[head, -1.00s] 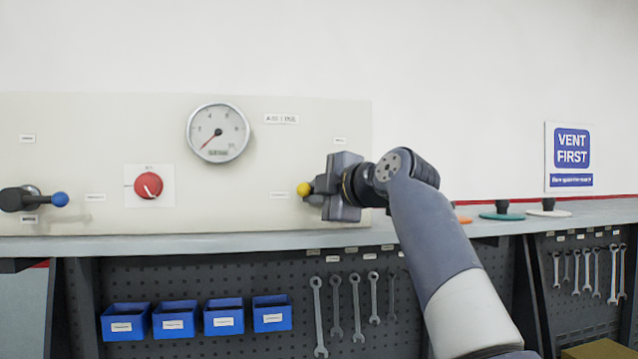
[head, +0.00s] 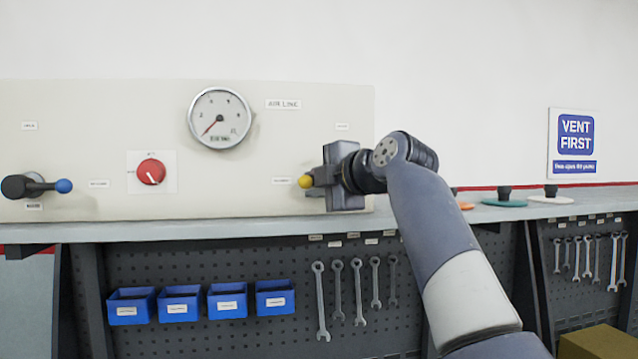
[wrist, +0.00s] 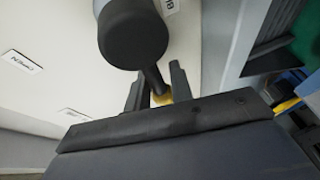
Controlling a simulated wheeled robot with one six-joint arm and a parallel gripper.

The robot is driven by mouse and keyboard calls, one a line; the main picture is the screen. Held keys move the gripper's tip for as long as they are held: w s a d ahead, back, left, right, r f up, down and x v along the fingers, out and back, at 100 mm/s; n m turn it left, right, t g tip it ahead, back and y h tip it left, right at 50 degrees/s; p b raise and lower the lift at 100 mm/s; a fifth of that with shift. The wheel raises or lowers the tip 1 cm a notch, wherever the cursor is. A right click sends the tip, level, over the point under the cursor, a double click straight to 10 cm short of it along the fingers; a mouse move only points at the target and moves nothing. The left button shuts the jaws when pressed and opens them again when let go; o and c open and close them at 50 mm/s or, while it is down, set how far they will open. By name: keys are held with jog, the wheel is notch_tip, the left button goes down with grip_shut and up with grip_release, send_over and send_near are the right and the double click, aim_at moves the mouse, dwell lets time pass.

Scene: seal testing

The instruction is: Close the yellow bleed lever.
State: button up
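The yellow knob (head: 305,181) of the bleed lever shows on the panel's right part in the head view, just left of my gripper (head: 318,184). My gripper hides most of the lever there. In the wrist view the lever's dark round hub (wrist: 135,35) is large at the top. A dark rod runs down from it to the yellow knob (wrist: 162,97). My gripper's two fingers (wrist: 159,90) stand apart, one on each side of the knob. I see no clear grip on it; whether a finger touches it is hard to tell.
The pale panel (head: 90,140) carries a round gauge (head: 220,117), a red rotary knob (head: 151,172) and a dark lever with a blue knob (head: 64,186) at far left. A grey shelf (head: 200,231) runs below it. Blue bins and wrenches hang lower down.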

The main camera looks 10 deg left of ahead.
jog(key=shift+o, duration=1.1)
jog(key=shift+s+a+r, duration=0.1)
jog(key=shift+s+a, duration=0.2)
jog(key=shift+s, duration=0.05)
jog(key=shift+w+d, duration=0.15)
jog(key=shift+w, duration=0.05)
jog(key=b+v, duration=0.3)
jog(key=v, duration=0.8)
jog(key=shift+b, duration=0.4)
jog(key=p+x, duration=0.3)
jog(key=x, duration=0.8)
jog(key=shift+w+p, duration=0.1)
jog(key=shift+p, duration=0.3)
jog(key=shift+d, duration=0.15)
